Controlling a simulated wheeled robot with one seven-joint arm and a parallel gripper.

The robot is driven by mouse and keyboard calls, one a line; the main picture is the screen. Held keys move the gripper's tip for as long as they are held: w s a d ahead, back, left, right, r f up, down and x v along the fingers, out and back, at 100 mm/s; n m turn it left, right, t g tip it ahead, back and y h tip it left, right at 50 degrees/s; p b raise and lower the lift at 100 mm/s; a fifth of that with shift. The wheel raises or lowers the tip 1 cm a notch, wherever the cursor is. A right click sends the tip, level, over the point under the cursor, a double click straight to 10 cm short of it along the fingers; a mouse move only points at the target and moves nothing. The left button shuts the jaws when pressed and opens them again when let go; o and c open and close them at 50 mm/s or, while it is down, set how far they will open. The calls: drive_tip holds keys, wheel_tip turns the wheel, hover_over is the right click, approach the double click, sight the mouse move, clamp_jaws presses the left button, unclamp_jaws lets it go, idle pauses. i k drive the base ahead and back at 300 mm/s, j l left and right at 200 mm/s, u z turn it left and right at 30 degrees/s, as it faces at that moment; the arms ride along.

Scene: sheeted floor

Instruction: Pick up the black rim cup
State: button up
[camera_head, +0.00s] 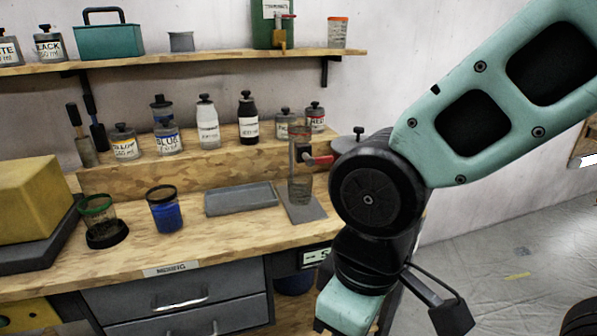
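The black rim cup (165,213) stands upright on the wooden workbench (225,246), left of centre. It is clear, with a black rim and blue contents. A green rim cup (98,214) stands to its left on a round black base. My arm comes in from the upper right and bends downward right of the bench, well apart from the black rim cup. The arm's lower end runs out of the bottom of the picture, and I cannot make out the gripper's fingers.
A grey tray (240,199) lies right of the black rim cup. A stand with a red clamp (318,160) holds a glass farther right. Labelled bottles (208,125) line the raised step behind. A yellow block (35,200) is at left. Bare bench lies before the cup.

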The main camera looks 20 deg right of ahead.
sight(163, 200)
drive_tip(key=z, duration=0.4)
drive_tip(key=i+j+z, duration=0.15)
drive_tip(key=j+z, duration=0.8)
drive_tip(key=j, duration=0.15)
drive_tip(key=j+z, duration=0.1)
drive_tip(key=j, duration=0.6)
drive_tip(key=k+j, duration=0.1)
drive_tip(key=j, duration=0.6)
drive_tip(key=j+z, duration=0.15)
drive_tip(key=j, duration=0.55)
